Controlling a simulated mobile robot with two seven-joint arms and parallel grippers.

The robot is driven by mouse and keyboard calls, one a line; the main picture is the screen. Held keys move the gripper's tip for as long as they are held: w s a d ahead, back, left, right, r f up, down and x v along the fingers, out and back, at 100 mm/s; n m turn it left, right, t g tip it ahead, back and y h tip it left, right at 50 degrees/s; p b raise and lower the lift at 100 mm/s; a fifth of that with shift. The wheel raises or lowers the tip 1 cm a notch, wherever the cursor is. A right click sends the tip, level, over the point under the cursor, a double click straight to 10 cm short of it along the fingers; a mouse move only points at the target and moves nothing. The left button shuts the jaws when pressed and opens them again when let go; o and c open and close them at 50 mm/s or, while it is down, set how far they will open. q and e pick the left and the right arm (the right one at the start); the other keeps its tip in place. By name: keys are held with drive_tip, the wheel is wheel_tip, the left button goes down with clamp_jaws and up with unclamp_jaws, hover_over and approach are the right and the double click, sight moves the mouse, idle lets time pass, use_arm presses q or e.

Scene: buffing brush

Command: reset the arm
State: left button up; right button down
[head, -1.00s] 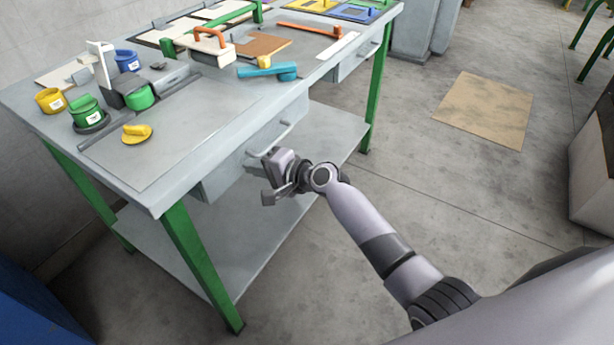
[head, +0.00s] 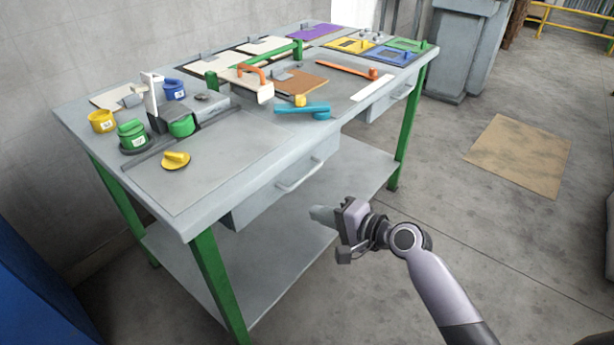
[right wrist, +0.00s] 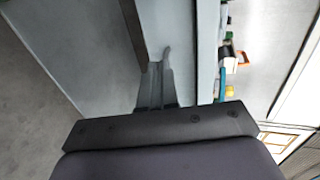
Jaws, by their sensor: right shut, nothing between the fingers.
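My right gripper (head: 322,214) is in front of the workbench, below table-top height and apart from the drawer handle (head: 300,177). Its fingers are together with nothing between them. In the right wrist view the closed fingers (right wrist: 156,84) point toward the bench's grey surfaces. The near drawer (head: 275,192) is under the front edge of the bench. My left gripper is not in view.
The grey workbench (head: 215,165) with green legs holds yellow, green and blue pots, a yellow knob (head: 175,159), a blue tool (head: 303,109) and several boards. A tan mat (head: 520,155) lies on the floor.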

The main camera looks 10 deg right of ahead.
drive_tip(key=s+d+f+n+h+p, duration=0.2)
drive_tip(key=s+n, duration=0.2)
drive_tip(key=s, duration=0.4)
drive_tip(key=s+d+f+n+h+p, duration=0.2)
drive_tip(key=s+d+f+n, duration=0.1)
drive_tip(key=s, duration=0.5)
drive_tip(key=s+d+f+n+h+p, duration=0.2)
drive_tip(key=s+n, duration=0.3)
drive_tip(key=s, duration=0.3)
drive_tip(key=shift+d+f+g+h, duration=0.35)
drive_tip(key=shift+f+g+h, duration=0.05)
drive_tip(key=shift+h, duration=0.2)
